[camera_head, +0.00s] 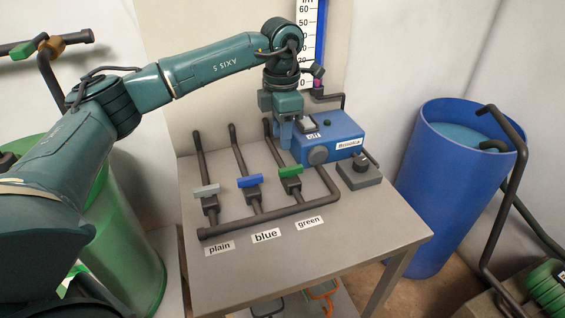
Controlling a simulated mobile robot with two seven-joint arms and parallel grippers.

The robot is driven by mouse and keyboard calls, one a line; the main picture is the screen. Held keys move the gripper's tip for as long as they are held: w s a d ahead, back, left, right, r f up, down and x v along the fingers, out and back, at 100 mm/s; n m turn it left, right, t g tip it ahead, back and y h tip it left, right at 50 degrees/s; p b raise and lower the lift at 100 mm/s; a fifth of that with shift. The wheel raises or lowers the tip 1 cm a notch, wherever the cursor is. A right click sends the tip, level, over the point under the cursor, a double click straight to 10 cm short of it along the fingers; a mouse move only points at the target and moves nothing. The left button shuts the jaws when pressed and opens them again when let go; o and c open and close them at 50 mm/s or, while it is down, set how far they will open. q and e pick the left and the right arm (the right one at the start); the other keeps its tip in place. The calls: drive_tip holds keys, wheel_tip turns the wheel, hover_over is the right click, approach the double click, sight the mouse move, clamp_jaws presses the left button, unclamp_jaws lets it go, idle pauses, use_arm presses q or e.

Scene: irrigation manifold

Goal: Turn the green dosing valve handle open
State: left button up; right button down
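The green valve handle (290,172) sits on the rightmost of three upright-running pipes on the table, above the "green" label (309,223). It lies crosswise to its pipe. My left gripper (287,140) points down behind the green handle, close to the left side of the blue dosing unit (330,138). A gap shows between the gripper and the handle in the picture. The fingers look narrow, and I cannot tell whether they are open or shut. My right gripper is not in view.
A grey handle (207,190) and a blue handle (249,181) stand left of the green one. A small grey box with a knob (359,172) is at the right. A blue barrel (432,190) stands beside the table (330,265). The table front is clear.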

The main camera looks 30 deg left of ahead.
sight(282, 170)
use_arm(q)
wheel_tip(282, 170, down, 10)
drive_tip(key=shift+r+p, duration=0.15)
drive_tip(key=shift+p, duration=0.5)
drive_tip(key=shift+c, duration=0.2)
clamp_jaws()
